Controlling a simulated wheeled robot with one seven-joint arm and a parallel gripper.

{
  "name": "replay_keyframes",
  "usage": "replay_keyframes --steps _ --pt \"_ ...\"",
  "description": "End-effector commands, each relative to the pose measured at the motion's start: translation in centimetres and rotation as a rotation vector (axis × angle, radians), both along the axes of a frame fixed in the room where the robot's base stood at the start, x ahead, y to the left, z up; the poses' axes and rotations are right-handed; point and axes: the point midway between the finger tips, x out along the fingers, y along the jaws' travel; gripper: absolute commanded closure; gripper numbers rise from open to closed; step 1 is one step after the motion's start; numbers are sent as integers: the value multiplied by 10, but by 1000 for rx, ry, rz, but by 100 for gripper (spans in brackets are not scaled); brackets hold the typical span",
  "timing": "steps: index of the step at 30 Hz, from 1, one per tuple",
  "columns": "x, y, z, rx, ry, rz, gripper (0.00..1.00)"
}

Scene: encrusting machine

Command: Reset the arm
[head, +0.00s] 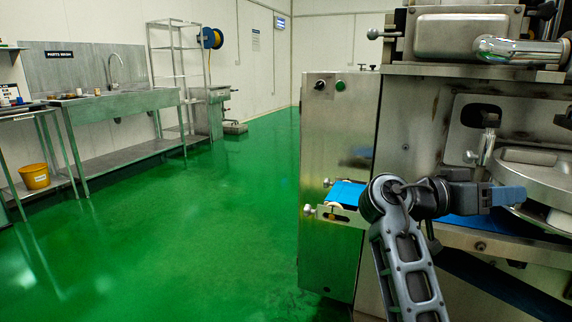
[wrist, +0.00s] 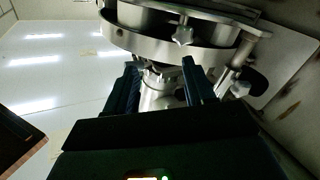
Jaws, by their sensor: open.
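My arm reaches up from the bottom right of the head view and bends toward the encrusting machine (head: 425,125). My gripper (head: 515,196) is at the machine's front, beside the round metal housing (head: 535,170). In the wrist view my gripper (wrist: 160,78) has its two dark fingers apart. Metal parts of the machine, with a round rim (wrist: 165,48) and a star-shaped knob (wrist: 183,35), show beyond and between the fingers. I see nothing held. I cannot tell whether a finger touches the machine.
A blue conveyor belt (head: 346,193) with white knobs sticks out left of my arm. A control cabinet (head: 338,140) carries a green and a black button. A sink bench (head: 120,102), a rack (head: 178,75) and a yellow bucket (head: 35,176) stand at left. The green floor (head: 200,220) between is clear.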

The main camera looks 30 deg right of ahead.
Motion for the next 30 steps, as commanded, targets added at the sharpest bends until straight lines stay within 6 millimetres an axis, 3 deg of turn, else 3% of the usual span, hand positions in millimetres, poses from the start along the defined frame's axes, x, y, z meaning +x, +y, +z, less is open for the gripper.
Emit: replay_keyframes --steps 11,17,23,30 --pt "10 6 -60 41 144 246 46" --pt "14 23 -114 83 256 474 46" --pt "5 62 -185 148 365 783 46" --pt "-30 129 -252 236 419 1151 46"
